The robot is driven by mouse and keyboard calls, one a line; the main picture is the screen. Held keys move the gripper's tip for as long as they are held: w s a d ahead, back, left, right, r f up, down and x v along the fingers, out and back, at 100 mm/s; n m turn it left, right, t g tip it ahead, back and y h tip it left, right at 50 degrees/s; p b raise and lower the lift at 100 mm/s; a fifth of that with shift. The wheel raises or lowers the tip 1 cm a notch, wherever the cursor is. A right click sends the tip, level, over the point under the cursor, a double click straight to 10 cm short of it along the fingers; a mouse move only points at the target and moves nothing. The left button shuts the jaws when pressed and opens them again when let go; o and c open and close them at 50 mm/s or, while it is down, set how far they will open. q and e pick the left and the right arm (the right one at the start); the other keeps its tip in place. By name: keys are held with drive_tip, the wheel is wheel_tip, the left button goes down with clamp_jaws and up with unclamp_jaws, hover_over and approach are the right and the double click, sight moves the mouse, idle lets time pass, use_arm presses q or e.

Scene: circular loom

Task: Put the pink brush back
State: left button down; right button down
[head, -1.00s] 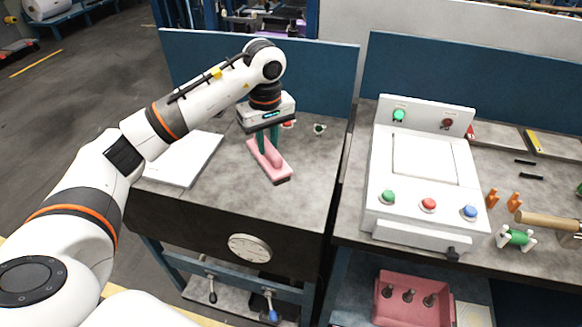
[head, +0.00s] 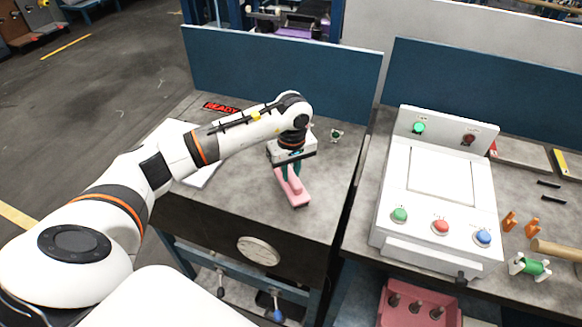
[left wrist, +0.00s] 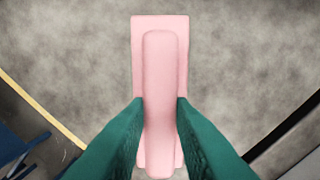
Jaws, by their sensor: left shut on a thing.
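The pink brush (head: 290,188) has a flat pink base and a raised pink handle, with a dark edge at its front end. My left gripper (head: 291,172) is shut on its handle, over the left grey table. In the left wrist view the green fingers (left wrist: 160,105) press on both sides of the brush handle (left wrist: 160,60). The brush is over the tabletop near its front edge; I cannot tell whether it touches the top. My right gripper is not in view.
A white flat panel (head: 172,133) lies on the left table, behind my arm. A red READY sign (head: 222,107) is at the back. A white button console (head: 440,180) stands on the right table, across a gap. A pink tray (head: 388,312) with dark pegs sits below.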

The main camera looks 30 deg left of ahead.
sight(292, 175)
use_arm(q)
drive_tip(key=shift+f, duration=0.1)
drive_tip(key=c, duration=1.3)
unclamp_jaws()
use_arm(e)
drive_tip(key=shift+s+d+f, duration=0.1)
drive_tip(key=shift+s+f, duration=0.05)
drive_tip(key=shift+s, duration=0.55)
use_arm(q)
drive_tip(key=shift+o, duration=0.2)
drive_tip(key=shift+r, duration=0.45)
wheel_tip(292, 175, up, 12)
drive_tip(key=b, duration=0.3)
drive_tip(key=shift+s+d+f, duration=0.15)
drive_tip(key=shift+d+f, duration=0.1)
drive_tip(key=shift+d, duration=0.05)
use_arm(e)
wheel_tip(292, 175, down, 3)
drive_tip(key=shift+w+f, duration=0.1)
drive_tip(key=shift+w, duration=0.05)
